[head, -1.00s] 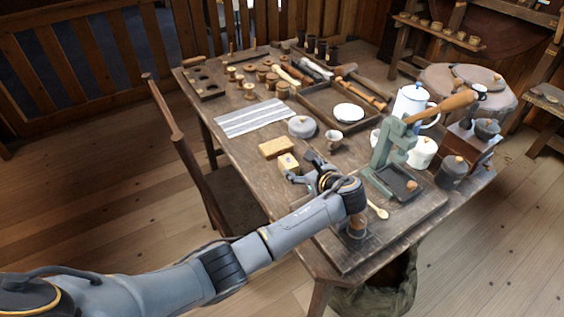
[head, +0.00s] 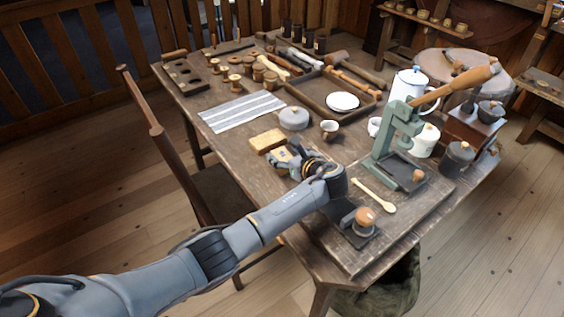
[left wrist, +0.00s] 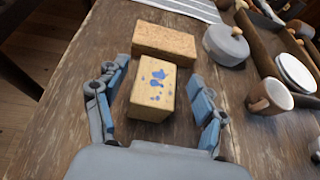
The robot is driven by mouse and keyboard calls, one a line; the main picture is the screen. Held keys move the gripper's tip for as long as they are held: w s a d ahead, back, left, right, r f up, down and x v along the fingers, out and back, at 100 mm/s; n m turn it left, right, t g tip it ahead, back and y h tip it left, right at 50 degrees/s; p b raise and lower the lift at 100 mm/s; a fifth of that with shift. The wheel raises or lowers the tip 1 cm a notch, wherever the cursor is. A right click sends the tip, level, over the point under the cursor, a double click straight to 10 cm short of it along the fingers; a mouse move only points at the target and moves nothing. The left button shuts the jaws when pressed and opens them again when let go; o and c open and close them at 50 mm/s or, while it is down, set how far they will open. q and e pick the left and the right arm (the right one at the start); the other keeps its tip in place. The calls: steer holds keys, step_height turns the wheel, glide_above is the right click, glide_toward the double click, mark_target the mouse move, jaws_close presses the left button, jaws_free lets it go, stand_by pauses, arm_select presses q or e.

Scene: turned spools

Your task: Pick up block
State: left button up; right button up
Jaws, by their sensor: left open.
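The block (left wrist: 153,88) is a pale wooden cuboid with blue splotches on its top. In the left wrist view it sits on the table between the two spread fingers of my left gripper (left wrist: 157,100), with a gap on each side. In the head view the block (head: 280,154) is mostly hidden by my left gripper (head: 285,160), which is low over the table. A tan cork-like brick (left wrist: 164,43) lies just beyond the block; it also shows in the head view (head: 267,140). My right gripper is not in view.
A grey lidded pot (head: 293,118) and a small cup (head: 329,129) stand beyond the block to the right. A green lever press (head: 395,140) stands on a board further right. A striped cloth (head: 240,110) lies behind. A chair (head: 200,190) stands at the left table edge.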

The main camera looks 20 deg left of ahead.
mark_target(277, 152)
arm_select(q)
steer(key=x, duration=0.5)
steer(key=shift+s+a+f+b, duration=0.1)
steer(key=shift+s+f+b, duration=0.05)
steer(key=shift+f+b, duration=0.25)
steer(key=shift+c, duration=0.4)
steer(key=c, duration=1.2)
steer(key=shift+r, duration=0.1)
steer(key=shift+c, duration=0.2)
